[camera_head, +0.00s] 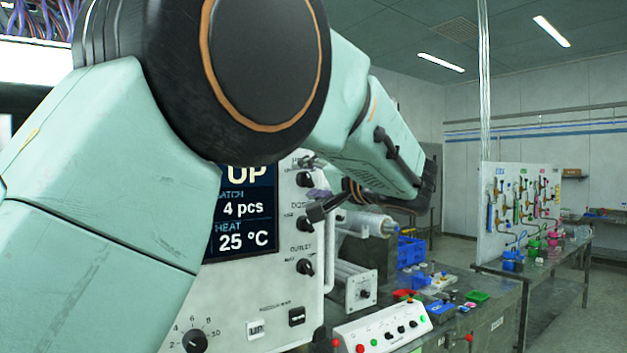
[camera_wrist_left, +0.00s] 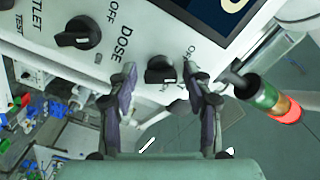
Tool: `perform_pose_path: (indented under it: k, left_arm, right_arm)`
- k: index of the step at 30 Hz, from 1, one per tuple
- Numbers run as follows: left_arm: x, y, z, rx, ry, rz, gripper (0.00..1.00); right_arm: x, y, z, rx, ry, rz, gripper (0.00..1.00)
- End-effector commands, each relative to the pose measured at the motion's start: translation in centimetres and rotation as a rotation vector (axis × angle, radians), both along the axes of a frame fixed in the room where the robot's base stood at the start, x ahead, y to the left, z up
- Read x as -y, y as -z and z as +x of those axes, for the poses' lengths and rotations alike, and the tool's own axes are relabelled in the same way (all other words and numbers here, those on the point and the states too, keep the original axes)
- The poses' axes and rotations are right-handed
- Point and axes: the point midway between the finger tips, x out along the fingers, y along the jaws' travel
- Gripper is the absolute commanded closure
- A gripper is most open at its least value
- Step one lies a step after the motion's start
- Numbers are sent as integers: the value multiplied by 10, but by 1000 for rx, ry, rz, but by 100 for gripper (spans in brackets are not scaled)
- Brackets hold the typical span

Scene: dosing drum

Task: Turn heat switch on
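The heat switch is a black rotary knob (camera_head: 305,179) at the top of a column of knobs on the white panel, beside the display. In the left wrist view the knob (camera_wrist_left: 160,70) shows between the two fingers of my left gripper (camera_wrist_left: 163,85). The fingers are apart, one on each side of the knob; I cannot tell whether they touch it. In the head view my left gripper (camera_head: 314,178) is at the knob, and my arm partly covers the panel's top. The heat label is partly hidden. My right gripper is not in view.
The dose knob (camera_wrist_left: 80,34) sits beside the heat knob; the outlet knob (camera_head: 305,267) is lower. The display (camera_head: 243,220) reads heat 25 °C. A signal light (camera_wrist_left: 270,102) stands near the panel's top edge. A control box (camera_head: 382,330) and blue crates (camera_head: 411,251) are to the right.

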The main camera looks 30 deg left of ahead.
Motion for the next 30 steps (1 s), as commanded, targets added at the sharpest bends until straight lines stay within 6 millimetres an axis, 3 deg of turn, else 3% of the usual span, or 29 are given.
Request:
perform_pose_path:
  k: [16, 30]
  left_arm:
    - [-2, 0, 0, 0, -3, -2, 99]
    - [-2, 1, 1, -111, -1, 45, 100]
  right_arm:
    - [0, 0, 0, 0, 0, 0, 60]
    - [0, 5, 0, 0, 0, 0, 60]
